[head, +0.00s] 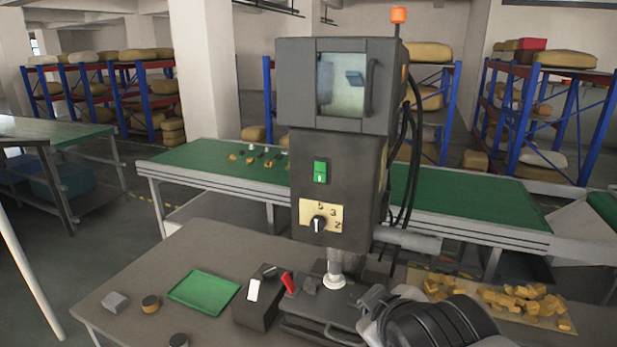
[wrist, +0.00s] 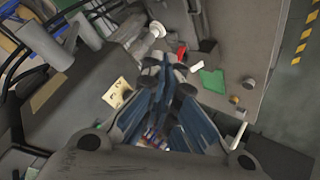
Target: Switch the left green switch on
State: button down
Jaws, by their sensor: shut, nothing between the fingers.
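A green switch (head: 320,172) sits upright on the front of the grey machine (head: 300,160), above a yellow dial plate (head: 336,214) with a black knob. It is the only green switch I can make out, and I cannot read its on/off position.
A dark box (head: 257,312) with a pale rocker and a red lever (head: 289,283) stand on the table by the machine's base. A green tray (head: 204,291) and small blocks lie left. Yellow pieces (head: 520,302) lie right. Black cables (head: 405,170) hang beside the machine.

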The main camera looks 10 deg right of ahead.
aim_at(321, 172)
jog(key=w+a+r+n+t+y+p, duration=0.2)
jog(key=w+r+n+t, duration=0.1)
jog(key=w+r+n, duration=0.3)
jog(key=w+a+r+n+t+y+p, duration=0.2)
jog(key=w+r+n+t+y, duration=0.1)
jog(key=w+r+n, duration=0.3)
jog(key=shift+n+t, duration=0.5)
jog(key=shift+n, duration=0.5)
jog(key=shift+w, duration=0.1)
jog(key=d+x, duration=0.1)
jog(key=x, duration=0.7)
jog(key=d+x, duration=0.1)
jog(key=x, duration=0.3)
jog(key=shift+w+d, duration=0.3)
jog(key=shift+w, duration=0.25)
